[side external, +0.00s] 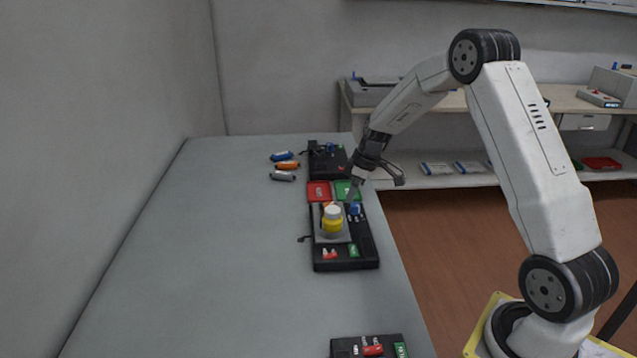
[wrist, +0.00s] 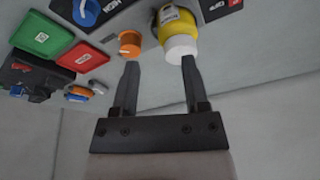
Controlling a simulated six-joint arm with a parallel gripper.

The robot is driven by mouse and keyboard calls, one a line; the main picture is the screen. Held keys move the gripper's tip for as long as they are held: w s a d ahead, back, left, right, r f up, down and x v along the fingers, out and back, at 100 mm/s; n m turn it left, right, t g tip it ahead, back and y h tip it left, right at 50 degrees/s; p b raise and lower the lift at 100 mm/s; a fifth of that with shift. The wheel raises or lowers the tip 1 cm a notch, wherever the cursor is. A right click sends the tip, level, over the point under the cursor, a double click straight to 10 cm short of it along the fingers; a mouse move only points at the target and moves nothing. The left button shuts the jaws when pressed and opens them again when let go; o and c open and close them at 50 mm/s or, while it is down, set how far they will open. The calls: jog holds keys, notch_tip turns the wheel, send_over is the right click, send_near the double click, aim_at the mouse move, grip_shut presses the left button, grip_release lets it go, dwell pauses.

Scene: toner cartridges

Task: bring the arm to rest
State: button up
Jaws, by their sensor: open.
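An orange round part (wrist: 130,43) lies near the left fingertip in the wrist view. I cannot tell whether either fingertip touches anything.
A red tray (side external: 318,191) and a green tray (side external: 345,191) sit behind the bottle. Blue, orange and grey cartridges (side external: 287,165) lie at the back left beside a black device (side external: 327,162). Another black board (side external: 368,347) is at the front. The table's left side (side external: 220,250) is clear.

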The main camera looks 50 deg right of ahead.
jog(key=s+a+r+m, duration=0.1)
jog(key=s+a+m, duration=0.1)
jog(key=s+a, duration=0.7)
jog(key=s+a+r+m+h, duration=0.1)
jog(key=s+a+r+m, duration=0.1)
jog(key=s+a, duration=0.8)
jog(key=shift+s+a+r+m+h, duration=0.25)
jog(key=shift+a+m+h, duration=0.05)
jog(key=shift+a, duration=0.4)
